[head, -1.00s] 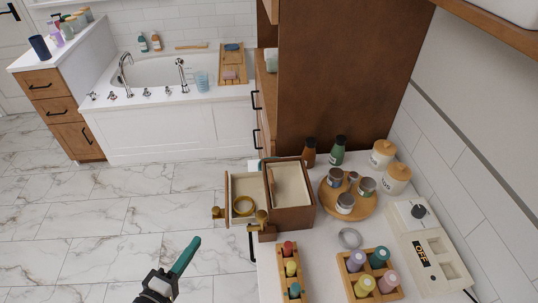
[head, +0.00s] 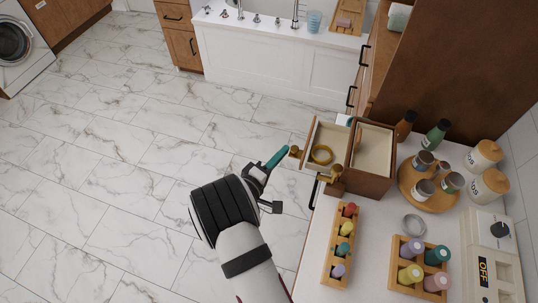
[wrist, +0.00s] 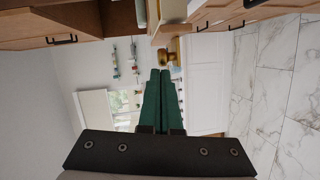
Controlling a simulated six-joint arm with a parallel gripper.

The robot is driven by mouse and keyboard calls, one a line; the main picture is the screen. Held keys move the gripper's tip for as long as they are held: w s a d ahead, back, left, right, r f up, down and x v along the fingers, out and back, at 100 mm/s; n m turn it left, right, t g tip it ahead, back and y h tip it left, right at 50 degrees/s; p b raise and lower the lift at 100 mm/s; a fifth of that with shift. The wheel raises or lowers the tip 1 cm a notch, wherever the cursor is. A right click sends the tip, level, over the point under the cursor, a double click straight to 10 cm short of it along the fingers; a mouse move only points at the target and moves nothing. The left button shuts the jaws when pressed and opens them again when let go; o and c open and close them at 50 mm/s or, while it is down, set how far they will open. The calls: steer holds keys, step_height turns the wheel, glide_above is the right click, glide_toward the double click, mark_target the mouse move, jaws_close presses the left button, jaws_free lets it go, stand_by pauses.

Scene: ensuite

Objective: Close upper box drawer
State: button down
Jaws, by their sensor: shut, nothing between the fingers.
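A small brown wooden box (head: 358,181) stands on the white counter, its cream interior showing from above. Its drawer (head: 313,136) is pulled out to the left and holds a gold ring (head: 321,154). Two brass knobs are on the drawer front, one at the far end (head: 295,151) and one nearer (head: 336,171). My gripper (head: 284,150), with teal fingers, is shut and empty just left of the far knob. In the wrist view the shut fingertips (wrist: 164,72) point at a brass knob (wrist: 170,57). Whether they touch is unclear.
A round wooden tray (head: 405,190) with jars stands right of the box. Crates of coloured bottles (head: 341,245) (head: 393,270) and a small dish (head: 414,224) are in front. A tall brown cabinet (head: 450,70) rises behind. The floor left of the counter is clear.

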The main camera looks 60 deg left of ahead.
mark_target(308, 163)
steer(key=shift+w, duration=0.15)
steer(key=w+d, duration=0.5)
steer(key=shift+d, duration=0.1)
stand_by(0.4)
